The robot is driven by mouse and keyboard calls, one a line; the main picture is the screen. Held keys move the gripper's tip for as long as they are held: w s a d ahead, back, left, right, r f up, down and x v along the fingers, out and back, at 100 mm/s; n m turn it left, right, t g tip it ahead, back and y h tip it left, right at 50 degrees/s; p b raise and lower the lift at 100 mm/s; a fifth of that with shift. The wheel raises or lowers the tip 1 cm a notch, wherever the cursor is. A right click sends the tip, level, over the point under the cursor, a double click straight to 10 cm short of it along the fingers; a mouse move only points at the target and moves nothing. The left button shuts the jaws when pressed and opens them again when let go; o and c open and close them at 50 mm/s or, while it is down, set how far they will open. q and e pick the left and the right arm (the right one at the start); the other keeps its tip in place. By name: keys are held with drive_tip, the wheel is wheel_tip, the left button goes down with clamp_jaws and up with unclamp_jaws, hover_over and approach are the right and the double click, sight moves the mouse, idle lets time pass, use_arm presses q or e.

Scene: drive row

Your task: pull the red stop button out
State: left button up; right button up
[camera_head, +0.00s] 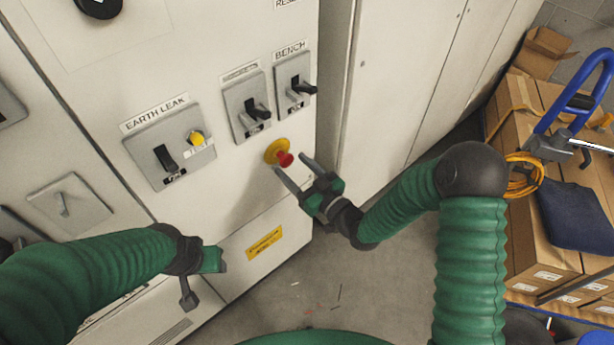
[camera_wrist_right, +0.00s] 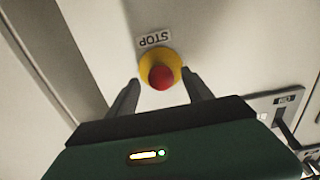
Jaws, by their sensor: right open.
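The red stop button (camera_head: 285,160) stands out from a round yellow base (camera_head: 271,149) on the cream cabinet front. In the right wrist view the red button (camera_wrist_right: 161,77) sits on its yellow base (camera_wrist_right: 174,59) below a STOP label (camera_wrist_right: 155,39). My right gripper (camera_head: 291,165) is open, with its fingers pointing at the cabinet on either side of the button; I cannot tell whether they touch it. The right fingers also show in the wrist view (camera_wrist_right: 162,88), with a gap on each side of the button. My left gripper (camera_head: 205,280) is low at the left, its fingers partly hidden.
Switches marked EARTH LEAK (camera_head: 166,158) and BENCH (camera_head: 299,88) sit left of and above the button. A yellow test button (camera_head: 196,138) is on the EARTH LEAK plate. Cardboard boxes (camera_head: 550,230) and a blue-handled trolley (camera_head: 572,95) stand at the right. Grey floor (camera_head: 330,290) is open below.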

drive_tip(key=p+v, duration=0.2)
drive_tip(key=v, duration=1.4)
drive_tip(key=shift+s, duration=0.2)
drive_tip(key=shift+d, duration=0.15)
